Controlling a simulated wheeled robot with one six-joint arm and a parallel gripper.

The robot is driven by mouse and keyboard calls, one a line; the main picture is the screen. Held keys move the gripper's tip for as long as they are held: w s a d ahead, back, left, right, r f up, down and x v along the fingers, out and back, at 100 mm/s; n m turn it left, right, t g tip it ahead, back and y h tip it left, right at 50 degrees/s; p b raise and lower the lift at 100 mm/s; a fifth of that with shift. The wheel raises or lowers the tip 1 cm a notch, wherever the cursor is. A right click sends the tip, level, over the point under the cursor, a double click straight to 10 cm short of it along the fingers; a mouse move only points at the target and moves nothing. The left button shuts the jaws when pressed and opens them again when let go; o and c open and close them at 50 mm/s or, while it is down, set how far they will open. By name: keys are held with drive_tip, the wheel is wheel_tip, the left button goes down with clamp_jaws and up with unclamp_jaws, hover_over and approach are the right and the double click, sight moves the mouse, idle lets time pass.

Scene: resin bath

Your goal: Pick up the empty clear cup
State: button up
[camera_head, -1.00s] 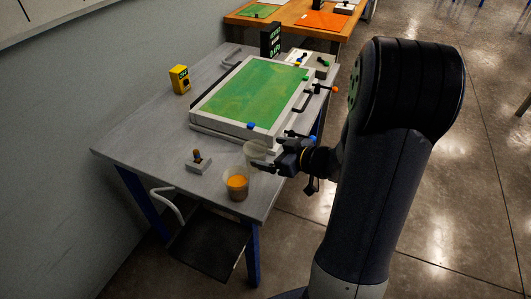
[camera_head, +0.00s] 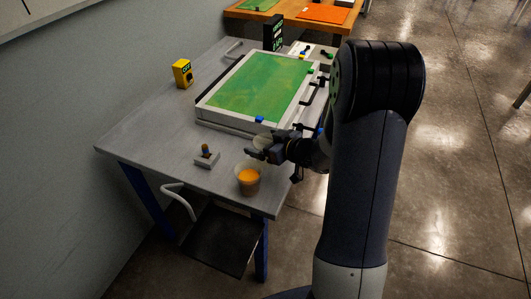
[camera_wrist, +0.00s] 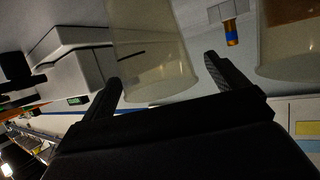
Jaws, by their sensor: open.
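The empty clear cup (camera_head: 262,140) stands on the grey table in front of the resin bath, partly hidden behind my gripper (camera_head: 256,153) in the head view. In the wrist view the cup (camera_wrist: 150,50) is large and translucent, between the two fingers of my gripper (camera_wrist: 162,69). The fingers are apart, one on each side of it. The left finger overlaps the cup's edge in the picture; I cannot tell whether it touches. A gap shows between the cup and the right finger.
A cup of orange liquid (camera_head: 249,180) stands near the table's front edge, close to my gripper; it also shows in the wrist view (camera_wrist: 288,45). The green resin bath (camera_head: 205,113) lies behind.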

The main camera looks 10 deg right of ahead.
drive_tip(key=shift+x, duration=0.9)
drive_tip(key=c, duration=1)
drive_tip(key=shift+r, duration=0.1)
